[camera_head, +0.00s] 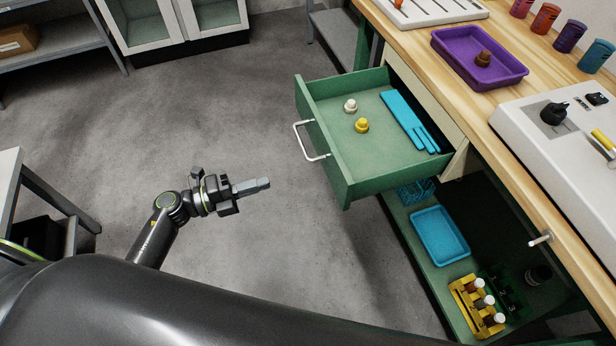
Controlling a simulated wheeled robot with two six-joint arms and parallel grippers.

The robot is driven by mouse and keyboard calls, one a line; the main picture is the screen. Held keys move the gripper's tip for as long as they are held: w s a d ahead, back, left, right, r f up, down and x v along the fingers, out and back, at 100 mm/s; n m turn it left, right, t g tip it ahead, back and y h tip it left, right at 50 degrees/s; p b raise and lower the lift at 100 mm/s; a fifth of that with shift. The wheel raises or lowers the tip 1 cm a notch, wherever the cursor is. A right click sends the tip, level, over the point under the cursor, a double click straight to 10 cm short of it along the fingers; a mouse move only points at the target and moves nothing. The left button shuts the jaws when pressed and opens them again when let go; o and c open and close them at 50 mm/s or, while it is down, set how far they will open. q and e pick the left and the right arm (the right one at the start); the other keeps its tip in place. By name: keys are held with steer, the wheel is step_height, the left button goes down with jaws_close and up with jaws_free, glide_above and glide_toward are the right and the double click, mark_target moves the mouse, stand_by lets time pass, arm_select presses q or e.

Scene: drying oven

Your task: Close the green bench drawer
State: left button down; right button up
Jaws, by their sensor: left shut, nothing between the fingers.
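The green bench drawer (372,175) is pulled well out from under the wooden bench top. Its front panel (322,142) faces left and carries a pale bar handle (308,141). Inside lie a white knob-like piece (350,106), a yellow one (362,125) and a flat blue item (408,122). My left gripper (262,184) is shut and empty. It is to the left of the drawer, below the handle in the picture, pointing right and apart from both. My right gripper is not in view.
The wooden bench top (410,50) holds a purple tray (478,58) and a white device (560,120). A lower shelf below the drawer holds a blue tray (439,236) and a yellow rack (476,307). Grey floor (230,110) is open left of the drawer. A table stands at far left.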

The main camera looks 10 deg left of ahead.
mark_target(329, 165)
arm_select(q)
steer(key=p+x, duration=0.1)
steer(key=x, duration=1.3)
steer(key=shift+s+p, duration=0.1)
steer(key=shift+p, duration=0.25)
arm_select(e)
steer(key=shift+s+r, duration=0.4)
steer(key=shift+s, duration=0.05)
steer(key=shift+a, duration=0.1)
